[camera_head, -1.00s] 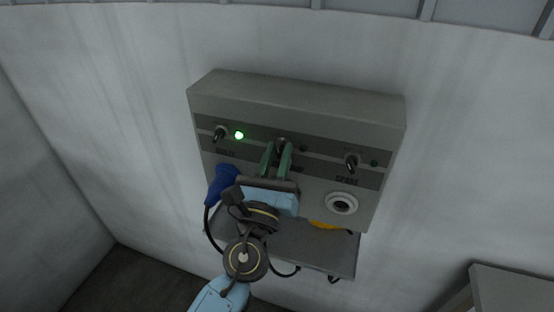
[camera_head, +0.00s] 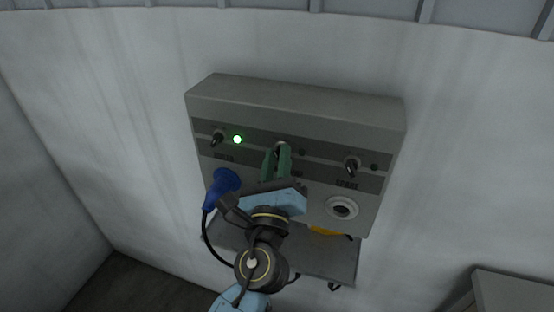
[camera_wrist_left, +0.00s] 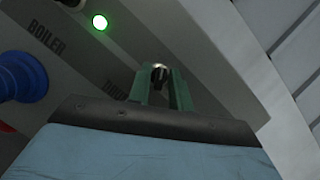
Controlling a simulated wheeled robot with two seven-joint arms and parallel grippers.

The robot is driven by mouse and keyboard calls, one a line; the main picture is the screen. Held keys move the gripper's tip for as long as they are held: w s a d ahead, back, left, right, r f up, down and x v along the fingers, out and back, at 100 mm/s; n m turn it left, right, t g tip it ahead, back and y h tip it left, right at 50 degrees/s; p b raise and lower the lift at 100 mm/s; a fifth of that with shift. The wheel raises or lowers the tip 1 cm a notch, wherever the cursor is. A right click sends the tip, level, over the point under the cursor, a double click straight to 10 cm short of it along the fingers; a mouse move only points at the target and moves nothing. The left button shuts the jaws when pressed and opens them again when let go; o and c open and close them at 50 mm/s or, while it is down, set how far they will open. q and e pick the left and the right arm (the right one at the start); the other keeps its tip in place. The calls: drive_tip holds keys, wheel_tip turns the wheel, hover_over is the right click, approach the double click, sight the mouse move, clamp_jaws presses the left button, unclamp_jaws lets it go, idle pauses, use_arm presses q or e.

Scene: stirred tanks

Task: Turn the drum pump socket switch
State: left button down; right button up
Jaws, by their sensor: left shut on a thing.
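A grey switch box on the wall carries three switches in a row. The middle switch (camera_head: 281,149), dark with a shiny tip, is mostly hidden behind my left gripper (camera_head: 279,153). In the left wrist view the switch (camera_wrist_left: 159,73) sits between the green fingertips (camera_wrist_left: 160,78), which are shut on it. The label below it is partly covered and starts with what looks like "DRU". The small lamp (camera_head: 304,151) to its right is dark. My right gripper is not in view.
The left switch (camera_head: 217,138), labelled BOILER in the wrist view, has a lit green lamp (camera_head: 237,139). A blue plug (camera_head: 222,187) with a black cable is below it. The right switch (camera_head: 351,166), labelled SPARE, is above an empty round socket (camera_head: 342,208). A grey shelf (camera_head: 325,262) is underneath.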

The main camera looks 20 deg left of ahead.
use_arm(q)
drive_tip(key=c, duration=1.5)
unclamp_jaws()
drive_tip(key=b+v, duration=0.5)
drive_tip(key=v, duration=0.8)
drive_tip(key=shift+s+f, duration=0.1)
drive_tip(key=shift+s, duration=0.1)
